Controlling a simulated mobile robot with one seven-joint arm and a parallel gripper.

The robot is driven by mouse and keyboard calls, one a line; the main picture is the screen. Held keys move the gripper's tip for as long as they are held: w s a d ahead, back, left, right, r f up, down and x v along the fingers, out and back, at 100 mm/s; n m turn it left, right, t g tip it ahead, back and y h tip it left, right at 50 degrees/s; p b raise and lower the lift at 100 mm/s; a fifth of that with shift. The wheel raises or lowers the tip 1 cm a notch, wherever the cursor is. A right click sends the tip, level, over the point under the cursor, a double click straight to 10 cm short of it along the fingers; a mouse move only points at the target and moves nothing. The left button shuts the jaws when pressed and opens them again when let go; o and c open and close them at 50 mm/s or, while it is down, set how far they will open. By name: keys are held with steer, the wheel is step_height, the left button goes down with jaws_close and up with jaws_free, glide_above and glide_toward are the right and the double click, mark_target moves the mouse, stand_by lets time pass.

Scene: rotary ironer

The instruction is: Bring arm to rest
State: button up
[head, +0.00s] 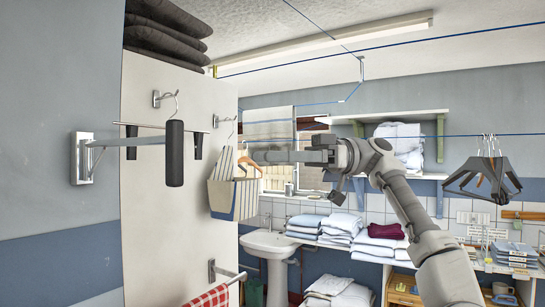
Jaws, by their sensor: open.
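My gripper (268,157) is raised in mid-air at the middle of the head view, pointing left. Its jaws are open and I see nothing held in them. My arm reaches up to it from the lower right and bends at the elbow. A striped cloth bag (234,197) on a wooden hanger hangs from a hook on the white panel (165,230), just left of the fingertips. In the picture the fingertips overlap the hanger's area; I cannot tell the gap in depth.
Dark hangers (482,178) hang from a line at right. A white sink (270,245) and folded linen (338,226) on a counter stand behind. A shelf (390,116) is above.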

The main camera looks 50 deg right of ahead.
stand_by(0.3)
steer(key=s+a+m+h, duration=0.3)
steer(key=s+a, duration=0.1)
steer(key=a, duration=0.8)
steer(key=w+a+f+m+h, duration=0.1)
steer(key=a+f+m+h, duration=0.4)
steer(key=a+f, duration=0.55)
steer(key=a+f+m+g+h, duration=0.1)
steer(key=f+h, duration=0.3)
steer(key=f, duration=0.9)
steer(key=w+a+f+m+g+h, duration=0.1)
steer(key=a+f+m+h, duration=0.2)
steer(key=f, duration=1.1)
steer(key=shift+a+m+g+h, duration=0.3)
steer(key=shift+a+h, duration=0.2)
steer(key=shift+a, duration=0.05)
